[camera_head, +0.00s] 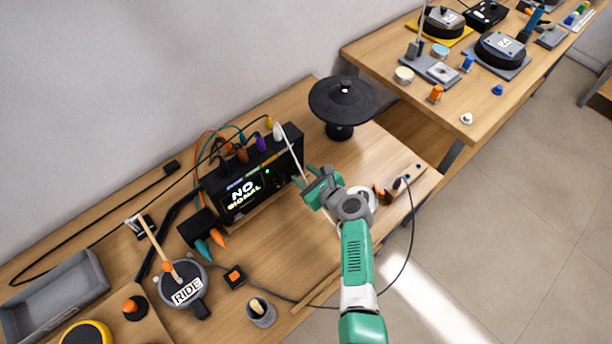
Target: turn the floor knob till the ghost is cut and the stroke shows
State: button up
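A black module (213,187) with a lit screen (243,197) stands on the desk; the screen reads "NO SIGNAL". Coloured plugs or knobs sit along its top, among them a purple one (261,143) and a white one (277,131). Which part is the floor knob I cannot tell. My gripper (314,189) is just right of the module, above the desk. A thin pale stick (292,153) runs from the module's top right toward my gripper; whether they touch is unclear. The finger gap is too small to read. An orange knob (380,191) sits on a wooden board, partly beside my wrist.
A black cymbal pad (343,103) stands behind my gripper. A round pad marked "RIDE" (181,290) lies at front left with a drumstick (151,244) over it. A grey tray (55,291) is at far left. Cables (410,225) loop around the desk. A second table (408,94) holds more pads.

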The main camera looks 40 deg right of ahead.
jog(key=c, duration=0.7)
jog(key=shift+a+f+n+h+b, duration=0.2)
jog(key=shift+n+h+b, duration=0.65)
jog(key=shift+n, duration=0.35)
jog(key=n+b, duration=0.1)
jog(key=n+h+b, duration=0.1)
jog(key=b, duration=0.1)
jog(key=shift+a+f+n+t+h, duration=0.1)
jog(key=shift+f+n+t+h, duration=0.15)
jog(key=shift+n+t, duration=0.05)
jog(key=n+b, duration=0.1)
jog(key=b, duration=0.1)
jog(key=n+h+b, duration=0.1)
jog(key=b, duration=0.2)
jog(key=n+t+h+b, duration=0.1)
jog(key=n+b, duration=0.1)
jog(key=shift+a+f+b, duration=0.1)
jog(key=shift+f+b, duration=0.2)
jog(key=shift+b, duration=0.1)
jog(key=n+t+b, duration=0.1)
jog(key=n+b, duration=0.1)
jog(key=b, duration=0.2)
jog(key=shift+h, duration=0.3)
jog(key=shift+r+n+b, duration=0.15)
jog(key=shift+n+b, duration=0.45)
jog(key=shift+b, duration=0.4)
jog(key=shift+r, duration=0.15)
